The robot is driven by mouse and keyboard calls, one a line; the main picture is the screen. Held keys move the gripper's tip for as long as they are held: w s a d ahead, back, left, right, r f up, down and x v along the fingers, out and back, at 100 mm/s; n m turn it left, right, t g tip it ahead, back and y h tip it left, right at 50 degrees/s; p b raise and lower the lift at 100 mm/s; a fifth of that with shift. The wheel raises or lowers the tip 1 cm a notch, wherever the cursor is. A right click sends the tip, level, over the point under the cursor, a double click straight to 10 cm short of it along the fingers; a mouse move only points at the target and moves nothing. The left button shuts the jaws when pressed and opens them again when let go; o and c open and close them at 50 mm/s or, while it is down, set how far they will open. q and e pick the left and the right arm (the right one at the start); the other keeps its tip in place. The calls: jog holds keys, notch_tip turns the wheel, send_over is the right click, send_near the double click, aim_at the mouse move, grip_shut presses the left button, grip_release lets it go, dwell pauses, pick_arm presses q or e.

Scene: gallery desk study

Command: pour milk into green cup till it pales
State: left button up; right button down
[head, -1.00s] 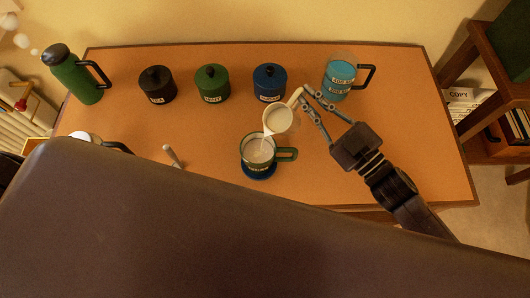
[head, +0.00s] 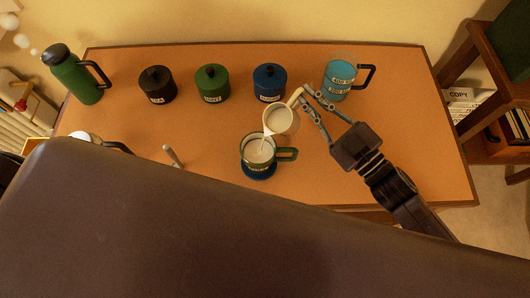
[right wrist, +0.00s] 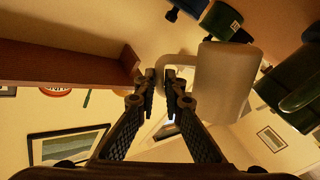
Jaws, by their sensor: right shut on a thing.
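The green cup (head: 257,154) stands upright on a dark blue coaster (head: 259,173) near the front of the desk, its handle to the right. Pale liquid shows inside it. A cream milk jug (head: 279,121) is tilted left above the cup, and a thin white stream runs from its lip into the cup. My right gripper (head: 306,95) is shut on the jug's handle. The right wrist view shows the fingers (right wrist: 167,88) at the handle and the jug body (right wrist: 222,82) beside them. My left gripper is not in view.
Black (head: 157,86), green (head: 212,84) and blue (head: 270,83) lidded canisters stand along the back. A green flask (head: 77,76) is at the left, a glass jug of blue liquid (head: 339,77) at the right. A small stick-like object (head: 173,156) lies left of the cup. My dark body hides the front.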

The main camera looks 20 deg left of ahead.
jog(key=shift+f+m, duration=0.35)
jog(key=shift+m, duration=0.05)
jog(key=w+d+r+m+h+p, duration=0.1)
jog(key=w+r+m+p, duration=0.3)
jog(key=p, duration=0.5)
jog(key=shift+w+d+m, duration=0.7)
jog(key=shift+d+m, duration=0.1)
dwell(0.6)
